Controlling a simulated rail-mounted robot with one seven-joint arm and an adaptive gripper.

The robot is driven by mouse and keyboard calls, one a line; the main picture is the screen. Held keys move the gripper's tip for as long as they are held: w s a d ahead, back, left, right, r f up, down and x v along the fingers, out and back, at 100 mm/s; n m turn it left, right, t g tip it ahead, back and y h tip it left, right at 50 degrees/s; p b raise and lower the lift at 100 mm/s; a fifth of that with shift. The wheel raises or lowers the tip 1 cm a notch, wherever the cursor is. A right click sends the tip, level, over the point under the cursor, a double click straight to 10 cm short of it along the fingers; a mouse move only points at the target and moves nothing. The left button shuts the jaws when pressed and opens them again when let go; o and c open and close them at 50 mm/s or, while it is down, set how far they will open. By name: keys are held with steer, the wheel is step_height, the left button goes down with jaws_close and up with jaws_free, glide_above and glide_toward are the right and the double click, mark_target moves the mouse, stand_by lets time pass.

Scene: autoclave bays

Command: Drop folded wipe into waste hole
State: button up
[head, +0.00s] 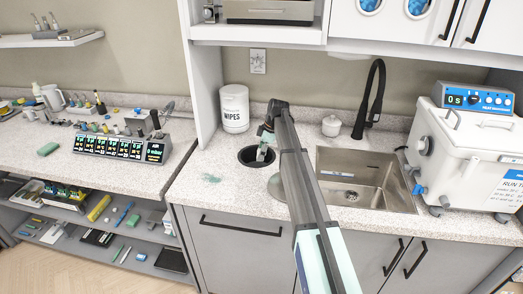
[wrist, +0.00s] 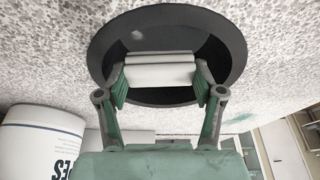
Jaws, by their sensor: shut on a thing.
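The folded wipe (wrist: 160,72) is pale grey-white and lies between the fingers of my gripper (wrist: 160,84), which is shut on it. The waste hole (wrist: 104,42) is a round opening with a dark rim in the speckled counter. In the wrist view the wipe lies across the hole's opening, inside the rim's outline. In the head view my gripper (head: 265,140) is over the waste hole (head: 247,158), and the wipe (head: 262,153) shows small below it. I cannot tell its exact height relative to the rim.
A white wipes canister (head: 234,108) stands behind the hole and also shows in the wrist view (wrist: 38,145). A sink (head: 365,180) with a black faucet (head: 372,95) is to the right. A greenish smear (head: 208,179) lies on clear counter at front left.

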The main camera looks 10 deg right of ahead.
steer(key=shift+f+b, duration=0.4)
steer(key=shift+f, duration=1.15)
steer(key=o, duration=0.8)
steer(key=shift+r, duration=0.1)
steer(key=shift+r, duration=0.1)
steer(key=shift+w+d+r, duration=0.1)
steer(key=shift+r, duration=0.1)
steer(key=v, duration=1.1)
steer(key=shift+r, duration=0.15)
